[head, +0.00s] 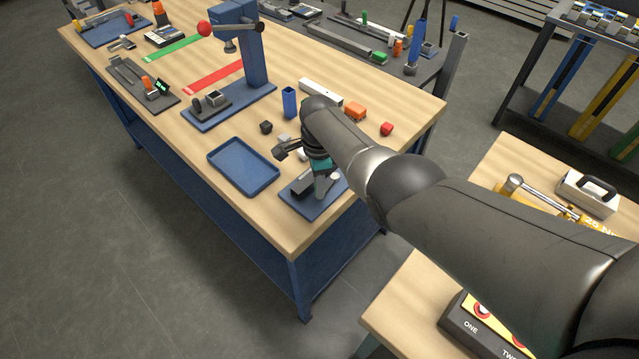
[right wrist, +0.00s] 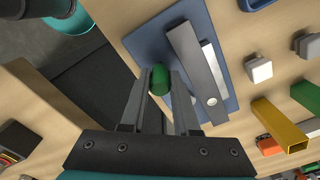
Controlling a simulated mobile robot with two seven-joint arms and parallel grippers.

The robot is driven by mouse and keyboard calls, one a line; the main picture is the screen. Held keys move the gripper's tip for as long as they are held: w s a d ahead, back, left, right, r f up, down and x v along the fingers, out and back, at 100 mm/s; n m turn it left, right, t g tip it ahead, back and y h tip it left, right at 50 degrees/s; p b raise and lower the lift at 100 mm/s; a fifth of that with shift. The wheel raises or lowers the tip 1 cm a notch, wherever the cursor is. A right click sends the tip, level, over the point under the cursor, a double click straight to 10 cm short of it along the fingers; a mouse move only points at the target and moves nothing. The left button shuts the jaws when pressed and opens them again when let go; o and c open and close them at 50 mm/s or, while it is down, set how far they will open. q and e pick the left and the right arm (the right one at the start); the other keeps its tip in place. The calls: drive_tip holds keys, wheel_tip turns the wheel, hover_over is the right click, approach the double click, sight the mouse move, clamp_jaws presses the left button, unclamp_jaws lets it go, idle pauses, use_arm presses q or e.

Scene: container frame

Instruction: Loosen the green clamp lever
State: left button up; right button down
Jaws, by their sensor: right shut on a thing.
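The clamp (right wrist: 197,75) is a grey metal bar with a paler block beside it, fixed on a blue base plate (right wrist: 150,38). The end of its green lever (right wrist: 159,79) shows between the fingers of my right gripper (right wrist: 162,88), which is shut on it. The rest of the lever is hidden by the fingers. In the head view my right gripper (head: 322,182) is down at the blue plate (head: 313,211) near the table's front corner, and the green lever cannot be made out there. My left gripper is in neither view.
A blue tray (head: 244,188) lies left of the clamp plate. A blue upright holder (head: 289,102), an orange block (head: 355,111) and a red block (head: 387,129) stand behind. A press (head: 250,50) stands farther back. The table's front edge is close.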

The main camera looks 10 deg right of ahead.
drive_tip(key=c, duration=0.6)
unclamp_jaws()
drive_tip(key=shift+c, duration=0.2)
drive_tip(key=shift+r, duration=0.15)
drive_tip(key=shift+r+p, duration=0.25)
drive_tip(key=shift+p, duration=0.05)
wheel_tip(320, 180, up, 5)
drive_tip(key=p, duration=0.3)
drive_tip(key=shift+r, duration=0.2)
wheel_tip(320, 180, up, 9)
drive_tip(key=p, duration=0.1)
